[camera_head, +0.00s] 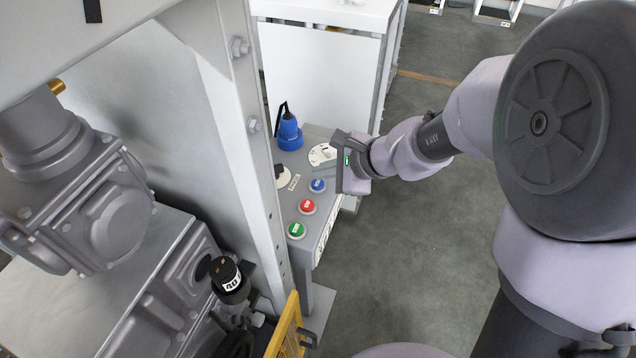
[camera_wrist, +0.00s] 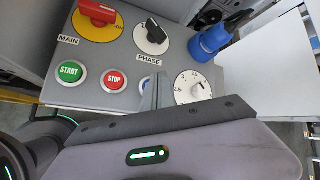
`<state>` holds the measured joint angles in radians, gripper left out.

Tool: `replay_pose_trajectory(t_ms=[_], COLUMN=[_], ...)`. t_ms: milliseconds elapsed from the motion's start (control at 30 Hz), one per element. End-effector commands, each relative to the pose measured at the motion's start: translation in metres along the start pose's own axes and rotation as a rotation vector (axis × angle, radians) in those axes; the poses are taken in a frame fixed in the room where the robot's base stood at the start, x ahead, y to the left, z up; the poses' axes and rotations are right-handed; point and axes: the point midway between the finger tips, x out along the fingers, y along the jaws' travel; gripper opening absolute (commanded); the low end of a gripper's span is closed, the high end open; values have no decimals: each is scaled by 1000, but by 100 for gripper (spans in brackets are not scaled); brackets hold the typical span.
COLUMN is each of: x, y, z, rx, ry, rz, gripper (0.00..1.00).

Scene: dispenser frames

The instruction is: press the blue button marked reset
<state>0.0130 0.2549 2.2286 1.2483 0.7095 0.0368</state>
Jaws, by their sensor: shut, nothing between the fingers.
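The blue button (camera_head: 318,185) is on the grey control panel (camera_head: 296,205), beyond the red button in the row. Its marking is too small to read in the head view. In the wrist view only part of the blue button (camera_wrist: 144,84) shows, with a finger in front of its right side. My gripper (camera_head: 339,165) is shut and empty, just beyond and to the right of the blue button in the head view. In the wrist view its fingers (camera_wrist: 160,92) point at the panel between the blue button and the white dial. Contact cannot be told.
The red STOP button (camera_wrist: 114,81) and green START button (camera_wrist: 70,73) are in the same row. A white numbered dial (camera_wrist: 194,87), the black PHASE knob (camera_wrist: 152,36), the red MAIN switch (camera_wrist: 98,14) and a blue plug (camera_head: 289,132) are nearby. A metal post (camera_head: 258,150) stands left of the panel.

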Motion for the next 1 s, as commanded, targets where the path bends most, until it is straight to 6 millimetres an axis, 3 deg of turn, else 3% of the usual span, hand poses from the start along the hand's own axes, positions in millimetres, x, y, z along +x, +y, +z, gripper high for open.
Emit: replay_pose_trajectory(t_ms=[1000], x=[7], y=[4], z=[-4], rx=[0], ry=[0], rz=[0], gripper=[0])
